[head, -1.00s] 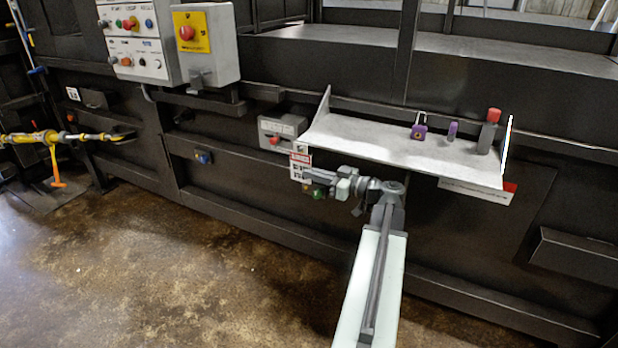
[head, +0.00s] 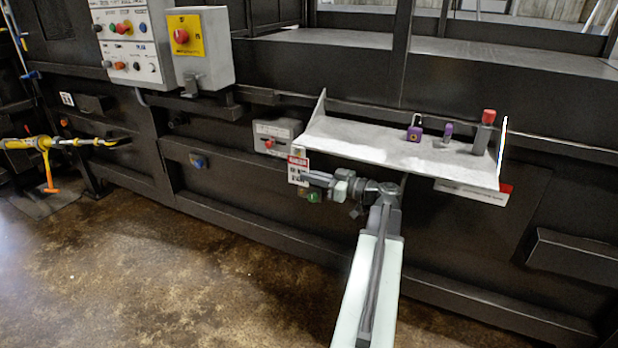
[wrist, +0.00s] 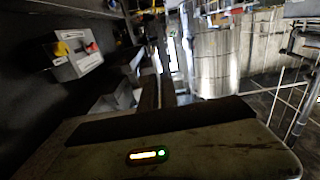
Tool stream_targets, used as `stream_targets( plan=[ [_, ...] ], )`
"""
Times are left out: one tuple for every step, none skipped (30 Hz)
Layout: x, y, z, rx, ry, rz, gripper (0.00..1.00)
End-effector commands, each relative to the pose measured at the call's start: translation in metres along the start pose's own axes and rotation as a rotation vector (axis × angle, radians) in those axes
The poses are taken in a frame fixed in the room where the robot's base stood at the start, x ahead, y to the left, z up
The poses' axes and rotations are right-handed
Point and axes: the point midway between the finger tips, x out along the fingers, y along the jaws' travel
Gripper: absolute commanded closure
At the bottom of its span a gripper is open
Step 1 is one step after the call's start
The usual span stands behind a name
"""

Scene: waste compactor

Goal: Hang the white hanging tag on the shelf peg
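The white hanging tag (head: 298,171) shows in the head view with a red heading and dark print. It is upright, just below the left front corner of the white shelf (head: 350,141). My gripper (head: 308,180) is at the tag, reaching in from the right, and appears shut on it; the fingers are too small to see clearly. I cannot make out the shelf peg, nor whether the tag touches the shelf. The tag cannot be made out in the wrist view.
A purple padlock (head: 414,134), a small purple item (head: 447,131) and a grey red-topped item (head: 484,132) stand on the shelf's right half. A grey box with a red button (head: 277,136) is on the wall left of the shelf. Brown floor lies open at left.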

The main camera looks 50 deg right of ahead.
Motion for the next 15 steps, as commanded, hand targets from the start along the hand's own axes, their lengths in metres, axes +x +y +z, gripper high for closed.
stream_targets(
  plan=[
    [0.000,0.000,0.000,0.000,0.000,0.000,0.80],
    [0.000,0.000,0.000,0.000,0.000,0.000,0.71],
    [0.000,0.000,0.000,0.000,0.000,-0.001,0.71],
    [0.001,0.000,0.000,0.000,0.000,-0.001,0.71],
    [0.001,0.000,0.000,0.000,0.000,-0.001,0.71],
    [0.001,0.000,0.000,0.000,0.000,-0.001,0.71],
    [0.001,0.000,0.000,0.000,0.000,-0.001,0.71],
    [0.001,-0.001,0.000,0.000,0.000,-0.001,0.71],
    [0.001,-0.001,0.000,0.000,0.000,-0.001,0.71],
    [0.001,-0.001,0.000,0.000,0.000,-0.001,0.71],
    [0.001,-0.001,0.000,0.000,0.000,-0.001,0.71],
    [-0.001,-0.001,0.000,0.000,0.000,-0.001,0.71],
    [-0.004,0.000,0.000,0.000,0.000,0.000,0.71],
    [-0.007,0.000,0.000,0.000,0.000,0.001,0.71],
    [-0.013,0.000,0.000,0.000,0.000,0.002,0.71]
  ],
)
